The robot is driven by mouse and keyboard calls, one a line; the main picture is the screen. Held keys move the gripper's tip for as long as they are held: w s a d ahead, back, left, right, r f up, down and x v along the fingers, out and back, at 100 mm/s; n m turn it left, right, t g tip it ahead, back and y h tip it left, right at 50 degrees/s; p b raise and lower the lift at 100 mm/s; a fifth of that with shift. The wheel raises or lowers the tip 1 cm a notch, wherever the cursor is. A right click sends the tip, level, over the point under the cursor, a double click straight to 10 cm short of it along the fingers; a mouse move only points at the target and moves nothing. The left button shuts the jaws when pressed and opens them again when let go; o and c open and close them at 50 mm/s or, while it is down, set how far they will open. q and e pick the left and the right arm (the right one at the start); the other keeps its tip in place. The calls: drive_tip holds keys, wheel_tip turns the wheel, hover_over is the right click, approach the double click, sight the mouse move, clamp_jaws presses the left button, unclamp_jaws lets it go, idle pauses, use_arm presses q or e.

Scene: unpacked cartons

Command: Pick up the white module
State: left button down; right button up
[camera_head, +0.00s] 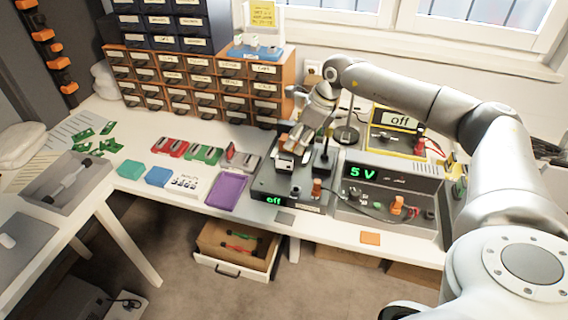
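My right gripper (290,141) reaches in from the right and points down over the dark device (262,190) with the green "off" display. A small white and orange piece (287,160) shows right at its fingertips. I cannot tell whether the fingers are closed on it or only beside it. A white block with dark parts (186,184) lies on the table between the blue block and the purple tray. I cannot tell which white piece is the white module. My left gripper is not in view.
A "5 V" supply (390,184) and a yellow-edged "off" unit (397,140) stand right of the gripper. Drawer cabinets (195,85) line the back. Red and green modules (203,154), a blue block (158,176) and a purple tray (227,191) lie left.

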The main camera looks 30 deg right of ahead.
sight(285, 158)
drive_tip(key=x, duration=0.4)
drive_tip(key=shift+r, duration=0.1)
drive_tip(key=shift+w+a+f+p, duration=0.2)
drive_tip(key=shift+f+p, duration=0.25)
drive_tip(key=shift+f, duration=0.05)
drive_tip(key=x, duration=0.4)
drive_tip(key=shift+w+f+p, duration=0.2)
drive_tip(key=shift+p, duration=0.2)
drive_tip(key=shift+s, duration=0.1)
drive_tip(key=shift+c, duration=0.4)
clamp_jaws()
